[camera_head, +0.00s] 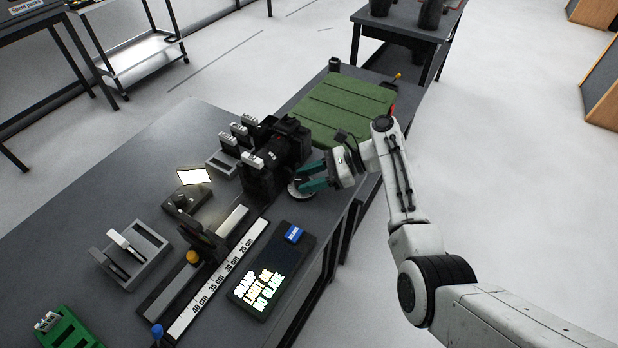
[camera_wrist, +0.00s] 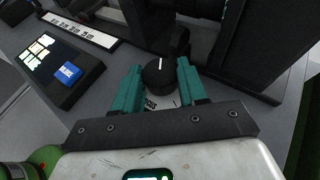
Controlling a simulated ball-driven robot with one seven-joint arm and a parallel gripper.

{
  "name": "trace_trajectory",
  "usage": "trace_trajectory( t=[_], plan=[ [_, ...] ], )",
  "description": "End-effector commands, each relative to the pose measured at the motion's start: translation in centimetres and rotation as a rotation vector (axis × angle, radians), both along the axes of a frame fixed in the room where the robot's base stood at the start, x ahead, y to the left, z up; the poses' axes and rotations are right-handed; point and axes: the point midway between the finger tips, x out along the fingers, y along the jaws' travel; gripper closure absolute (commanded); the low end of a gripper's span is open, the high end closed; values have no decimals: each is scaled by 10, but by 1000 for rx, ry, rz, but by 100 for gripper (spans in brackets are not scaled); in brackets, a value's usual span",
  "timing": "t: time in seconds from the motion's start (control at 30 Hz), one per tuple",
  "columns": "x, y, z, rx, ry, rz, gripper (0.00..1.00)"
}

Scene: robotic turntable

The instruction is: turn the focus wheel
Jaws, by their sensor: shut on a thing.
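The focus wheel is a small black knob (camera_wrist: 158,78) with a white pointer line. It stands on a pale round dial plate (camera_head: 300,190) at the table's edge beside the black camera (camera_head: 273,160). My gripper (camera_head: 308,178) reaches it from the right. In the wrist view the two teal fingers of my gripper (camera_wrist: 159,72) lie on either side of the knob and are shut on it. The white line points away from my wrist. In the head view the fingers hide most of the knob. Part of the dial's printing shows below it.
A dark panel (camera_head: 262,285) with glowing text and a blue block (camera_head: 293,234) lies near the table edge. A ruler strip (camera_head: 212,290) runs beside it. A green ribbed case (camera_head: 343,103) is behind the camera. Open floor lies to the right.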

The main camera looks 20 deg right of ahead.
Motion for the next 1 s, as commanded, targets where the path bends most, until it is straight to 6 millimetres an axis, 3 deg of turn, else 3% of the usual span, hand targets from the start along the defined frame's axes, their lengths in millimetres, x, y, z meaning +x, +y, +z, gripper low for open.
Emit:
trace_trajectory(
  t=[0.3, 0.6, 0.77, 1.0],
  plan=[
    [0, 0, -1, -2, 1, 0, 32],
    [-1, -4, 1, -1, 0, -2, 32],
    [-6, -23, 9, 0, -2, -5, 32],
    [-18, -65, 26, -1, 0, -4, 32]
  ],
)
